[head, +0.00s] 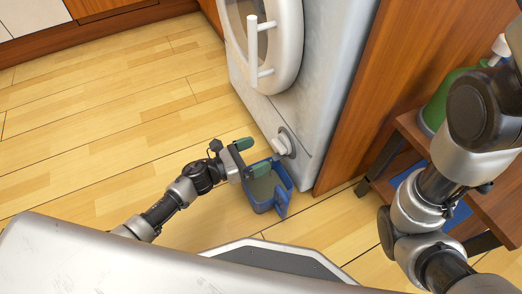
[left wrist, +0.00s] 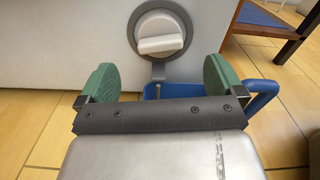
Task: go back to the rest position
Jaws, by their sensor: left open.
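My left gripper (head: 251,158) is open, its two green finger pads apart with nothing held between them. In the head view it is over the left side of a blue bucket (head: 284,203) on the floor, in front of the white appliance. In the left wrist view the open fingers of my left gripper (left wrist: 160,83) point at the appliance front. The blue bucket (left wrist: 264,92) shows partly behind and beneath the gripper, with most of it hidden. My right arm comes down along the right side of the head view; its gripper is out of view.
The white appliance (head: 325,90) has a round door with a handle (head: 252,52) and a low round knob (head: 284,143), also seen in the left wrist view (left wrist: 160,34). A wooden shelf (head: 410,130) with a green bottle (head: 436,103) stands at right. Floor at left is clear.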

